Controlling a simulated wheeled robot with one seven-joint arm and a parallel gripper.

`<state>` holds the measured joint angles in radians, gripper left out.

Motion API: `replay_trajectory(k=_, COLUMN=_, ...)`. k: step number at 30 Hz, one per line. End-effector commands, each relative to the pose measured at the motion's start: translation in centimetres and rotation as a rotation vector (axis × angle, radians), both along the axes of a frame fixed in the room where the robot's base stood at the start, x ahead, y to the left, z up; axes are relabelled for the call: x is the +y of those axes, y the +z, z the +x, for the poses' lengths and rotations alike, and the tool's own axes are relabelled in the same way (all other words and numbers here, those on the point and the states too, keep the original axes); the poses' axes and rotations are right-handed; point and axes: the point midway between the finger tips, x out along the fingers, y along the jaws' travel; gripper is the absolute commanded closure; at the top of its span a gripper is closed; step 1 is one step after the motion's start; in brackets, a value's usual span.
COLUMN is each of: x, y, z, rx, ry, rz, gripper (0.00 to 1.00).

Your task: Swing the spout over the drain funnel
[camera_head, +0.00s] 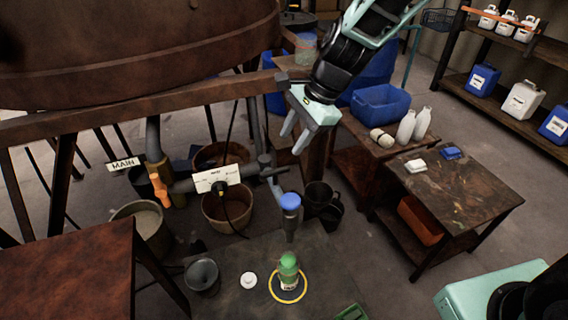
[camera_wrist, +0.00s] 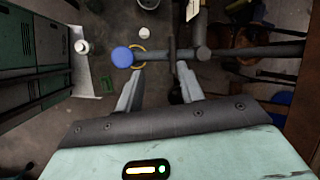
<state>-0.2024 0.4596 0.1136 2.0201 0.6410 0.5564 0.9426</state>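The spout is a grey pipe arm with a blue cap (camera_head: 290,201) at its end, right of the white tag in the head view. In the wrist view the blue cap (camera_wrist: 122,57) is at the left end of a grey pipe (camera_wrist: 232,51). A dark grey funnel (camera_head: 202,274), apparently the drain funnel, stands on the floor plate, left of and nearer than the spout end. My gripper (camera_head: 292,141) is open and empty, above the pipe. In the wrist view the pipe passes just beyond the open fingertips (camera_wrist: 161,72).
A green bottle (camera_head: 288,268) stands within a yellow ring (camera_head: 274,293) below the spout end.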

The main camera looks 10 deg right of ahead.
Motion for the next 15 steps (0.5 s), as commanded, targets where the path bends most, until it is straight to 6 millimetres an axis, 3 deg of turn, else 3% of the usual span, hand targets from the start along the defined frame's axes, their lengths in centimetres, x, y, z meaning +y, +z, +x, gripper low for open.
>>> replay_trajectory(k=4, x=-0.7, y=-0.9, z=2.2, rx=0.035, ry=-0.137, rz=0.022, gripper=0.62)
replay_trajectory(k=8, x=-0.4, y=-1.9, z=2.5, rx=0.040, ry=-0.150, rz=0.024, gripper=0.62)
replay_trajectory(k=15, x=1.4, y=-5.9, z=2.8, rx=0.042, ry=-0.146, rz=0.023, gripper=0.62)
